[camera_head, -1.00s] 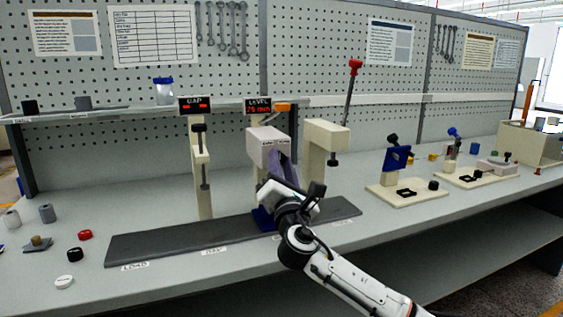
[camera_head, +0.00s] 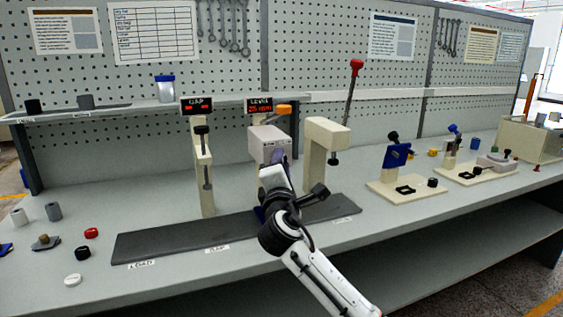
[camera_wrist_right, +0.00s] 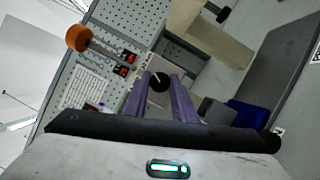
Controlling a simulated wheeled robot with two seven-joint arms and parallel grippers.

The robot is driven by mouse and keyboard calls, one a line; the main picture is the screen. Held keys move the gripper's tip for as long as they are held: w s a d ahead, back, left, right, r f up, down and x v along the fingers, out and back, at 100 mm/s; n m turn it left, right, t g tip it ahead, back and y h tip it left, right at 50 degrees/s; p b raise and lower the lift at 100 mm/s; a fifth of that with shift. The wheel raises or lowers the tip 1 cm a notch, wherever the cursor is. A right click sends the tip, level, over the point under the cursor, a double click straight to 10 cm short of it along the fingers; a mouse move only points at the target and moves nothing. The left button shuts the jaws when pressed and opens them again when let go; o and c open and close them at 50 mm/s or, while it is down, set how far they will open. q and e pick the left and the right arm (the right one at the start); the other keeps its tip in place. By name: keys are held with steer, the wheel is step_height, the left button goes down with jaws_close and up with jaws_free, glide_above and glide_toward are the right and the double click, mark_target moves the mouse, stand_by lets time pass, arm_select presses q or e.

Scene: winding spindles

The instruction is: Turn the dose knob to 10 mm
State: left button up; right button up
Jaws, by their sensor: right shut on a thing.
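The dose knob (camera_wrist_right: 158,82) is a small dark round knob on the front of the pale dosing box (camera_head: 267,144). In the right wrist view it sits between the tips of my right gripper's purple fingers (camera_wrist_right: 160,88), which are shut on it. In the head view my right gripper (camera_head: 281,157) reaches the box front, and its own body hides the knob. The red LEVEL display (camera_head: 260,110) above the box seems to read 25 mm. It also shows small and tilted in the right wrist view. My left gripper is not in view.
A dark mat (camera_head: 150,245) runs along the bench below the box. A blue block (camera_wrist_right: 247,114) stands under the box.

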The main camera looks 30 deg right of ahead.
stand_by(0.3)
steer(key=o, duration=1)
steer(key=shift+o, duration=0.2)
steer(key=v, duration=1)
steer(key=shift+s, duration=0.15)
